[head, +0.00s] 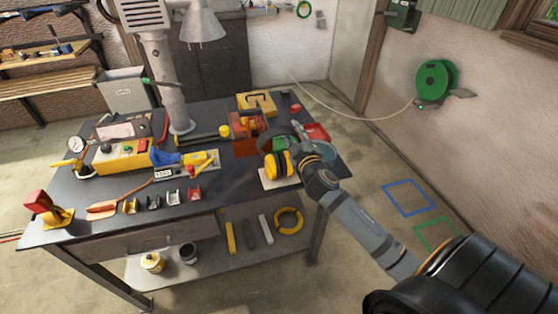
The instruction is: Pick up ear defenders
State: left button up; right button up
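The ear defenders (272,166), with yellow cups, are at the right end of the dark workbench (222,204), over a pale pad (267,181). My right arm reaches in from the lower right. Its gripper (297,151) is right at the ear defenders, on their right side. The fingers are small, dark and partly hidden, so I cannot tell whether they touch or grip the ear defenders. My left gripper is out of view.
A red machine (247,127), a yellow case (257,103) and a red bin (316,132) stand close behind. A grey column (166,82) rises at the bench's back. Small clips and a yellow-blue tool crowd the left. Floor to the right is open.

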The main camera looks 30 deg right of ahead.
jog(key=shift+w, duration=0.2)
jog(key=shift+s, duration=0.15)
grip_shut()
jog(key=shift+r, duration=0.1)
dwell(0.3)
